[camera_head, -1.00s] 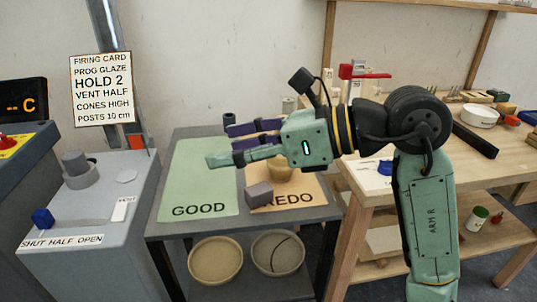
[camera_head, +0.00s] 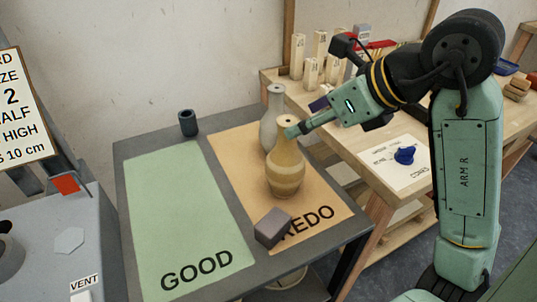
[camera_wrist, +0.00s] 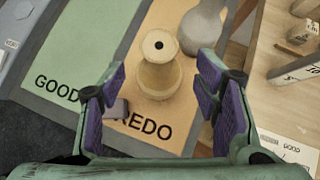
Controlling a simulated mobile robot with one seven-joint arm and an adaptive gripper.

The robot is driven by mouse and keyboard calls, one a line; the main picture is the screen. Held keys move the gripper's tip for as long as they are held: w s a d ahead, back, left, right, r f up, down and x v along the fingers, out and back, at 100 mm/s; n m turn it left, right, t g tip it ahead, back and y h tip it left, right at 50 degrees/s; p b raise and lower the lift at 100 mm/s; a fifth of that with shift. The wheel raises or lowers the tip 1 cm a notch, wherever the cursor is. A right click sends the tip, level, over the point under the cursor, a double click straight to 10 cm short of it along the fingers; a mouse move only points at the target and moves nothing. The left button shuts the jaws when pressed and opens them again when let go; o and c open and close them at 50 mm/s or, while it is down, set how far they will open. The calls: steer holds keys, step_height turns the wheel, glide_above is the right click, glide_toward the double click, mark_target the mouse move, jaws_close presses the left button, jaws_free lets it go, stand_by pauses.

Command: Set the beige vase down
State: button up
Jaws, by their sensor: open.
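The beige vase (camera_head: 285,168) stands upright on the orange REDO mat (camera_head: 325,190), with a narrow neck and banded body. It also shows in the wrist view (camera_wrist: 158,78), seen from above with its dark mouth. My gripper (camera_head: 303,118) is at the vase's upper right in the head view, one fingertip overlapping its neck in the picture. In the wrist view my gripper (camera_wrist: 162,70) is open, its purple-padded fingers on either side of the vase and nothing held. Whether a finger touches the vase cannot be told.
A grey vase (camera_head: 268,128) stands close behind the beige one. A grey block (camera_head: 272,228) lies on the REDO mat's front part. The green GOOD mat (camera_head: 180,215) is clear. A dark cup (camera_head: 188,123) stands behind it. The wooden bench (camera_head: 360,150) adjoins on the right.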

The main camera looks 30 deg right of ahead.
mark_target(286, 159)
steer(key=p+x, duration=0.1)
steer(key=x, duration=0.4)
steer(key=shift+s+f, duration=0.1)
steer(key=shift+p+x, duration=1.05)
steer(key=shift+x, duration=1.6)
steer(key=shift+a, duration=0.1)
steer(key=shift+c, duration=0.6)
jaws_close()
